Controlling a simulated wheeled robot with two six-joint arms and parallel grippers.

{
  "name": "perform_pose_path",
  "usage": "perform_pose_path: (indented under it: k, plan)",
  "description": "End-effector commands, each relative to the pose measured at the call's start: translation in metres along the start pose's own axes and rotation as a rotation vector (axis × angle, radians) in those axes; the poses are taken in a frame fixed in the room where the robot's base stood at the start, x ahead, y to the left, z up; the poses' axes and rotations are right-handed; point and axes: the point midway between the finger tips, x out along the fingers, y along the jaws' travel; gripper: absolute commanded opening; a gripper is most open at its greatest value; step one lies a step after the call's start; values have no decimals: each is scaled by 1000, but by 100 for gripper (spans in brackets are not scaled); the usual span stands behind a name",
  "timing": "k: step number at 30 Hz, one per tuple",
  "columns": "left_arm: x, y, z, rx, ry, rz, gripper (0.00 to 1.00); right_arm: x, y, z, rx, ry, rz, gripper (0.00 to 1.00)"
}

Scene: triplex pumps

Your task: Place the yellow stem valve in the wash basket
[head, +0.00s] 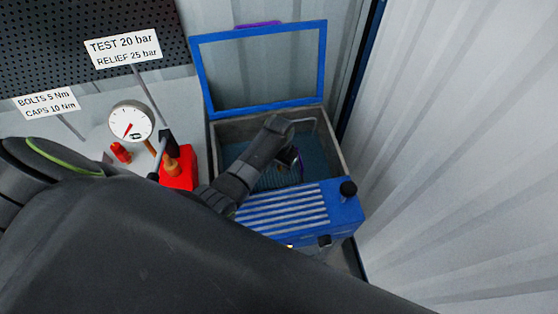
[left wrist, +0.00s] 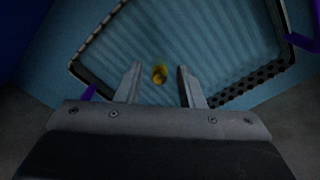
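My left gripper (head: 291,157) reaches down into the open blue-framed wash tank in the head view. In the left wrist view its two fingers (left wrist: 160,84) are spread apart, with nothing touching them. The yellow stem valve (left wrist: 160,74) shows small and blurred between and beyond the fingertips, inside the outline of the wash basket (left wrist: 87,46). I cannot tell whether it rests on the basket floor. The basket has a dark perforated rim and purple handles. In the head view the valve is hidden. My right gripper is not in view.
The tank's blue lid frame (head: 265,110) stands raised at the back. A blue slatted panel with a black knob (head: 348,188) is at its front. A red pump unit (head: 181,171) and a pressure gauge (head: 131,121) stand left of it. A corrugated wall is close on the right.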

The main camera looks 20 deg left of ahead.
Motion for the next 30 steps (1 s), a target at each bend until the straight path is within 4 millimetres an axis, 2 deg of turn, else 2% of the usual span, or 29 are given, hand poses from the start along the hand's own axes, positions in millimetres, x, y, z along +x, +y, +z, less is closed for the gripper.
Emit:
perform_pose_path:
  k: [5,21,30]
  plan:
    - [-16,0,-1,0,4,0,35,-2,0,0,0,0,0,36]
    - [-107,0,-2,0,4,-1,35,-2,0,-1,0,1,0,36]
    - [-122,0,0,0,0,0,35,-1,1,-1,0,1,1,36]
